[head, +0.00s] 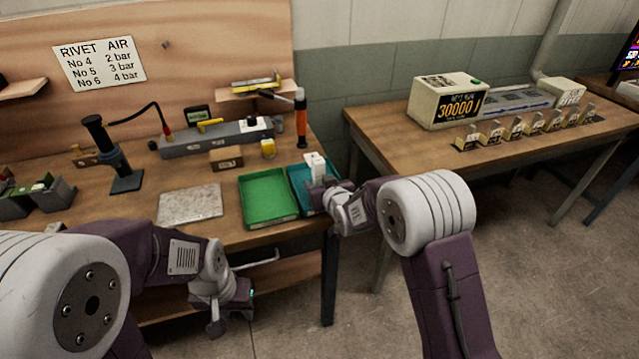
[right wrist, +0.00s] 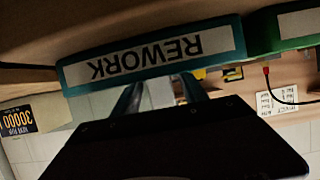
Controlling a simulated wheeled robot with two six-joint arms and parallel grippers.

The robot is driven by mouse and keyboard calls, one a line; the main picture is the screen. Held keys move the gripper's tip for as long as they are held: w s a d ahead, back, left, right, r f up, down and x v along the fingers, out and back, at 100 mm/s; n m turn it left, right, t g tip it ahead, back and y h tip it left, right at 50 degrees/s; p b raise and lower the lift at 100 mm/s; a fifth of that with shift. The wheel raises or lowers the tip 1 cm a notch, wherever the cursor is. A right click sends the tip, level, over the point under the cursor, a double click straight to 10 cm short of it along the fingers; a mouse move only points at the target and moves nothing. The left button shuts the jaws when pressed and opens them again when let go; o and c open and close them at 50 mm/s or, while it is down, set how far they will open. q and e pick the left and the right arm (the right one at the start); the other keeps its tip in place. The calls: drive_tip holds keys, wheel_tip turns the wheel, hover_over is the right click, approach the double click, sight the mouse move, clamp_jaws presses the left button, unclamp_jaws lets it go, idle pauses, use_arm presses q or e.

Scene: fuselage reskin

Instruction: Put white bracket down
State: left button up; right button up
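The white bracket (head: 315,166) is upright over the teal tray (head: 297,182) on the workbench. My right gripper (head: 319,184) is at the bracket's lower part, seemingly shut on it; the head view hides the contact. In the right wrist view, the two fingers of my right gripper (right wrist: 163,90) stand on either side of a pale piece, by the teal tray's wall (right wrist: 70,76) labelled REWORK, which appears upside down. My left gripper (head: 228,310) hangs low in front of the bench, away from the bracket; its finger opening is not clear.
A green tray (head: 268,222) stands just left of the teal one, also in the right wrist view (right wrist: 262,38). A grey speckled plate (head: 190,204) lies further left. Tools and a grey bar (head: 215,140) are behind. A second table (head: 400,145) with several small brackets stands right.

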drive_tip(key=shift+r, duration=0.1)
drive_tip(key=shift+r+p, duration=0.35)
drive_tip(key=v, duration=1.2)
drive_tip(key=shift+f, duration=0.25)
drive_tip(key=s+d+f+m+g+h, duration=0.25)
drive_tip(key=s+d+f+g, duration=0.25)
drive_tip(key=s+d+f, duration=0.25)
drive_tip(key=s+d+f+g, duration=0.2)
drive_tip(key=s+d+g, duration=0.1)
drive_tip(key=s, duration=0.4)
drive_tip(key=s+d+f+m+g+h, duration=0.1)
drive_tip(key=s+d+f+g, duration=0.1)
drive_tip(key=s, duration=0.6)
drive_tip(key=shift+s+d+f+g, duration=0.3)
drive_tip(key=shift+d+f+g, duration=0.1)
drive_tip(key=shift+d+g, duration=0.35)
